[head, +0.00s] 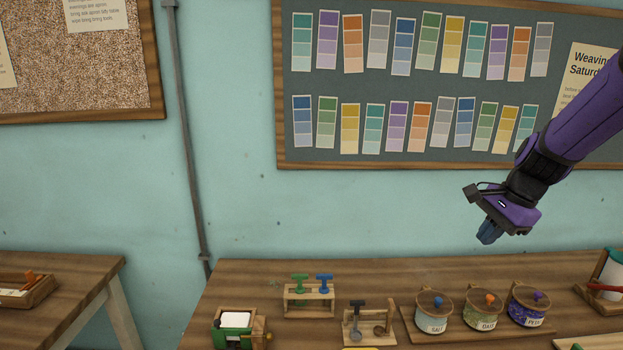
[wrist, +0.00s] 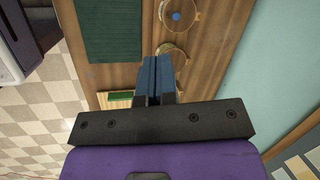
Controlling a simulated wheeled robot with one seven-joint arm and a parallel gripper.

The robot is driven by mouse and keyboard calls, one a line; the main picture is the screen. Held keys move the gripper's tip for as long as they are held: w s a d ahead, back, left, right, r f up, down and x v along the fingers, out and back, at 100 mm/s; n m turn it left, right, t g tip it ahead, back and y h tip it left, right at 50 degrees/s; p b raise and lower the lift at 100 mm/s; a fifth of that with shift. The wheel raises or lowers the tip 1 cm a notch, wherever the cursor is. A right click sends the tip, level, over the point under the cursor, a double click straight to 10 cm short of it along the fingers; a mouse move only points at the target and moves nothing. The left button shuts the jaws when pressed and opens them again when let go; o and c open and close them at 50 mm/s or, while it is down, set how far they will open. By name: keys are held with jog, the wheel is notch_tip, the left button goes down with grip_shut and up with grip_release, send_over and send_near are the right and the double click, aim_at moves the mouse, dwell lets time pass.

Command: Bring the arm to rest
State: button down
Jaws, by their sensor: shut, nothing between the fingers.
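My gripper (head: 488,236) hangs in the air above the back right of the wooden table (head: 250,275), at the end of my purple arm. Its blue fingers point down and are shut with nothing between them. In the wrist view the closed fingers (wrist: 158,72) lie side by side, with the table top below them. The gripper is above and apart from the jars on the table and touches nothing.
A stand with green and blue handles (head: 309,298) is further left. A wall board with colour cards (head: 400,85) is behind. The air around is free.

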jog(key=s+a+r+n+t+h, duration=0.1)
jog(key=s+r+n, duration=0.3)
jog(key=s, duration=0.4)
jog(key=s+a+r+n+t+h, duration=0.1)
jog(key=s+a+r+n, duration=0.1)
jog(key=s+r+n, duration=0.2)
jog(key=s+a+r+n+t+h, duration=0.1)
jog(key=s+r+n, duration=0.3)
jog(key=s, duration=0.7)
jog(key=shift+s+a+r+n, duration=0.15)
jog(key=shift+s+a+n, duration=0.15)
jog(key=shift+a+n, duration=0.75)
jog(key=shift+d+n, duration=0.25)
jog(key=shift+d, duration=0.05)
